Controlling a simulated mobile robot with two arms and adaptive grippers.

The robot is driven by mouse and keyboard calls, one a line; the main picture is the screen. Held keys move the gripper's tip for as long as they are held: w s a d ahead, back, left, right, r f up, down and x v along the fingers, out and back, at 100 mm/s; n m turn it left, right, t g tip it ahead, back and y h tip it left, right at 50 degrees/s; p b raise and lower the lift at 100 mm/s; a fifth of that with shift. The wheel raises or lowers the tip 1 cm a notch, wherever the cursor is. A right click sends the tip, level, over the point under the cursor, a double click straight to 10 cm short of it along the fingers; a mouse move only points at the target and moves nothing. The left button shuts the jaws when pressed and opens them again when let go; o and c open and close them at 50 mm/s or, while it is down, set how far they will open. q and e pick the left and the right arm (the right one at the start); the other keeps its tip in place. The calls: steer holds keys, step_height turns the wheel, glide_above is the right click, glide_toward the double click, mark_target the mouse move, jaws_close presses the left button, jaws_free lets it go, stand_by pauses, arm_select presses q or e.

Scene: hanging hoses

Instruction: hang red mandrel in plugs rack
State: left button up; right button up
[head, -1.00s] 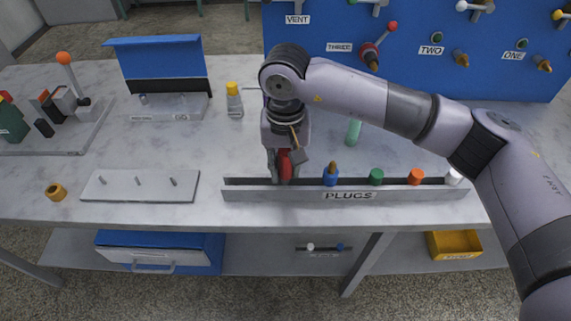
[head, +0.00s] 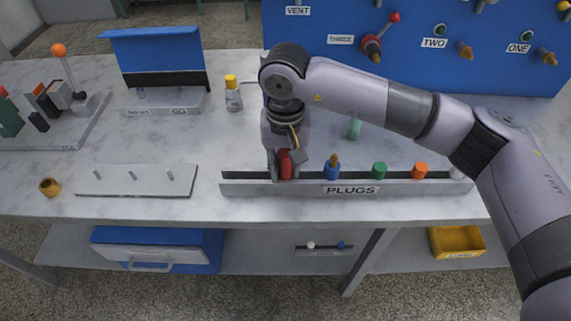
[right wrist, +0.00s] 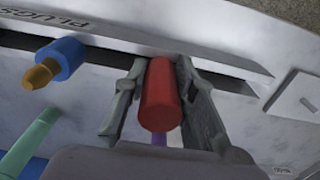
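The red mandrel (head: 285,165) stands upright at the left end of the plugs rack (head: 250,189). My right gripper (head: 284,172) points down over it from above. In the right wrist view, the red mandrel (right wrist: 160,95) lies between the two fingers (right wrist: 162,75), which touch or nearly touch its sides near their tips. A short purple piece (right wrist: 159,138) shows at its near end. The rack wall (right wrist: 150,45) is just beyond the fingertips. The mandrel's lower end is hidden by the rack's front wall, so how deep it sits cannot be told. My left gripper is not in view.
Blue (head: 332,171), green (head: 379,171) and orange (head: 420,171) plugs stand in the rack to the right. A pegged white plate (head: 150,184) lies to the left. A teal cylinder (head: 355,129) stands behind the rack. The blue valve panel (head: 320,70) rises behind.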

steer(key=o, duration=0.5)
step_height(320, 180, up, 12)
steer(key=shift+r, duration=0.1)
stand_by(0.5)
stand_by(0.4)
